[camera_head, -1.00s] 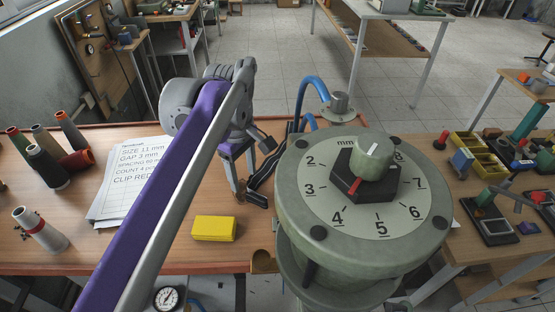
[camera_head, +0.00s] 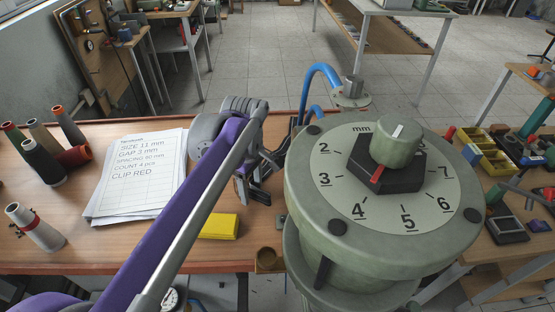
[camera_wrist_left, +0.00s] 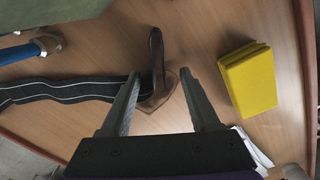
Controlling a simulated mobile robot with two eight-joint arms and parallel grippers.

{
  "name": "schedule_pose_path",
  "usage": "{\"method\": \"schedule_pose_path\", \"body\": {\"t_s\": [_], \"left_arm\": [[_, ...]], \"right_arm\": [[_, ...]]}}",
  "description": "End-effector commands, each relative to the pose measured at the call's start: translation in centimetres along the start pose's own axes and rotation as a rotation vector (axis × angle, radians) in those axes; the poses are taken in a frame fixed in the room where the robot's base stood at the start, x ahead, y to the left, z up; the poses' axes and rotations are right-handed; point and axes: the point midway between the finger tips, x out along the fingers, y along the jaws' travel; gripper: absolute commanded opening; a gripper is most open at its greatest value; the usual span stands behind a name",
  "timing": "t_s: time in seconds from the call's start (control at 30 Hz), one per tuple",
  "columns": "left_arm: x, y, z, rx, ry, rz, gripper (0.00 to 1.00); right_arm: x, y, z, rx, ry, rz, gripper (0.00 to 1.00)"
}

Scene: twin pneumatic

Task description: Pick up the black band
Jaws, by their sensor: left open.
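The black band (camera_wrist_left: 65,92) lies on the wooden table, a flat dark strip with pale lines, running in from the left of the left wrist view. In the head view part of it shows as a dark strip (camera_head: 284,152) beside the large green dial unit, partly hidden by my arm. My left gripper (camera_wrist_left: 158,73) is open just above the table, fingers pointing down around a dark brown upright piece (camera_wrist_left: 156,50) near the band's end. Whether that piece belongs to the band I cannot tell. The gripper also shows in the head view (camera_head: 255,192). My right gripper is not in view.
The green dial unit (camera_head: 330,210) stands close on the right, with a blue hose (camera_head: 320,72) behind it. A yellow block (camera_head: 219,226) lies near the gripper. Printed sheets (camera_head: 135,180) and several thread spools (camera_head: 42,163) are to the left.

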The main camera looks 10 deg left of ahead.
Motion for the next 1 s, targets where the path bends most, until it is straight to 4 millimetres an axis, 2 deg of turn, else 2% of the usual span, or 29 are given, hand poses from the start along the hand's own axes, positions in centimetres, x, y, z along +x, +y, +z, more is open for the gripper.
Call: {"method": "schedule_pose_path", "body": {"t_s": [0.23, 0.5, 0.6, 1.0], "left_arm": [[0.19, 0.01, 0.0, 0.0, 0.0, 0.001, 0.62], [0.17, 0.01, 0.0, 0.0, 0.0, 0.001, 0.14], [0.17, 0.01, 0.0, 0.0, 0.0, 0.001, 0.0], [0.05, 0.01, 0.0, 0.0, 0.0, 0.001, 0.0]], "right_arm": [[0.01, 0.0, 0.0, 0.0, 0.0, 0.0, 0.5], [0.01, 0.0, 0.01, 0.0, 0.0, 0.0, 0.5], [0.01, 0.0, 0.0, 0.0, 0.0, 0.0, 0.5], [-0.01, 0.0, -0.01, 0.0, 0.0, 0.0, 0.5]]}}
